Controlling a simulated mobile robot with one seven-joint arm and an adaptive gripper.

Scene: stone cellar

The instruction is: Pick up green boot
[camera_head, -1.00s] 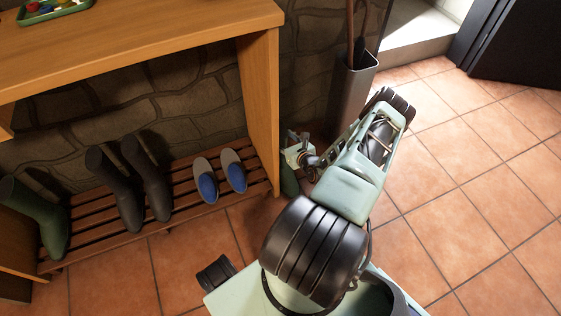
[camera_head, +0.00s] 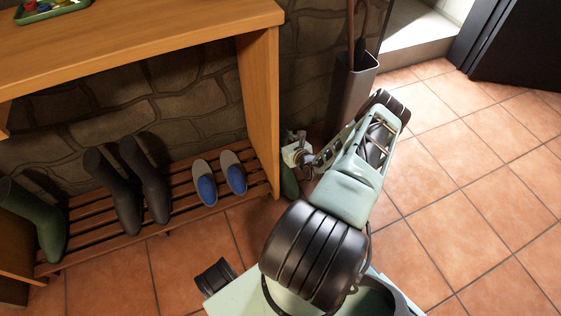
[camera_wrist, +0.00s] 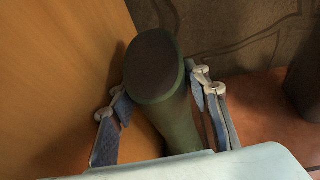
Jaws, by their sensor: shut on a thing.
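A green boot (camera_wrist: 177,122) fills the middle of the wrist view, with its dark round opening towards the camera. My gripper (camera_wrist: 160,88) has one finger on each side of its shaft and is shut on it. In the head view my gripper (camera_head: 298,158) is low beside the bench's right end panel, and a small part of the held green boot (camera_head: 289,183) shows under it. The rest of that boot is hidden, and I cannot tell whether it touches the floor. Another green boot (camera_head: 40,222) stands at the left end of the slatted rack.
The slatted rack (camera_head: 92,226) under the wooden bench (camera_head: 150,45) also holds dark boots (camera_head: 150,185) and blue-grey slippers (camera_head: 207,188). A grey umbrella stand (camera_head: 352,95) is behind my arm. The tiled floor (camera_head: 470,190) at right is clear.

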